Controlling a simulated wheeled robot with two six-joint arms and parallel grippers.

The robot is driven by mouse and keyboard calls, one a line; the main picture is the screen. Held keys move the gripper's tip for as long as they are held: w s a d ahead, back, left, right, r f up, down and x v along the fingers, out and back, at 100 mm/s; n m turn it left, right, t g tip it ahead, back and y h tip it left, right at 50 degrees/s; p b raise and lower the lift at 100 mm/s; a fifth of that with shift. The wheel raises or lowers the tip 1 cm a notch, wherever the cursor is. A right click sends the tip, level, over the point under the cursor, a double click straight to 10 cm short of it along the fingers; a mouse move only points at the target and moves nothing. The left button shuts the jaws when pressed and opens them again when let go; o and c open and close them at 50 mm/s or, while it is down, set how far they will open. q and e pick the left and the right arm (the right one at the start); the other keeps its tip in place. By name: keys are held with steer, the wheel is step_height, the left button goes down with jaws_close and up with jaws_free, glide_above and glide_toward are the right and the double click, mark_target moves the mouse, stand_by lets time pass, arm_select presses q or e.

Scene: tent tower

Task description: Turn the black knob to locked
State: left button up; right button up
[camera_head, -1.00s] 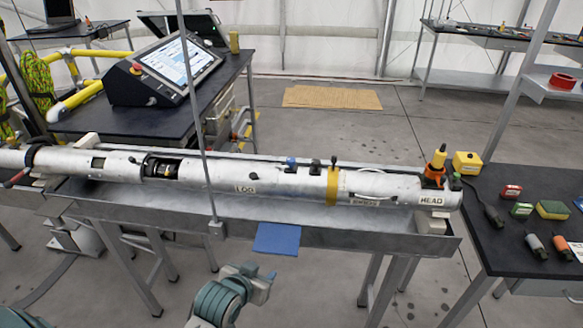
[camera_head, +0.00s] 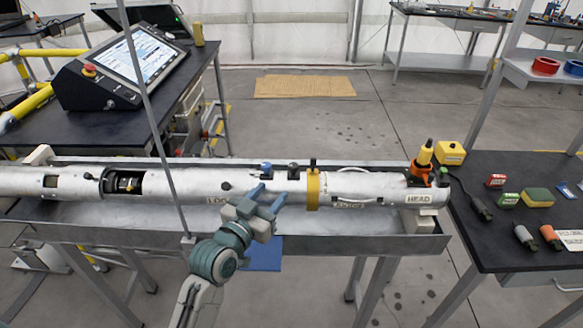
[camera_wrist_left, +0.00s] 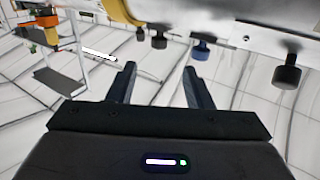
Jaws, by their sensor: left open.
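A long white tube (camera_head: 385,188) lies in a grey metal trough. On top stand a blue knob (camera_head: 266,169) and, just right of it, a black knob (camera_head: 293,170). Another black knob (camera_head: 226,186) sits further left, and a black peg (camera_head: 313,165) is at the yellow band. My left gripper (camera_head: 268,196) is open and empty in front of the tube, below the blue knob in the picture. In the left wrist view the black knob (camera_wrist_left: 158,39), blue knob (camera_wrist_left: 201,50) and other black knob (camera_wrist_left: 288,76) hang beyond the open fingers (camera_wrist_left: 159,72), apart from them. No lock marking is readable.
A thin upright pole (camera_head: 160,130) stands left of my gripper. A blue flap (camera_head: 263,256) hangs from the trough's front edge (camera_head: 340,240). A dark table (camera_head: 490,240) with small items is at the right. A console (camera_head: 120,70) is at the upper left.

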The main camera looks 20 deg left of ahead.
mark_target(291, 170)
arm_select(q)
steer(key=w, duration=0.2)
steer(key=w+d+p, duration=0.1)
steer(key=w, duration=0.2)
steer(key=w+p, duration=0.1)
steer(key=w, duration=0.2)
steer(key=shift+w+d+r, duration=0.15)
steer(key=shift+d, duration=0.2)
steer(key=shift+w+d, duration=0.1)
steer(key=shift+w, duration=0.3)
arm_select(e)
steer(key=r, duration=0.2)
steer(key=shift+s+a+r, duration=0.3)
steer(key=shift+s+a, duration=0.1)
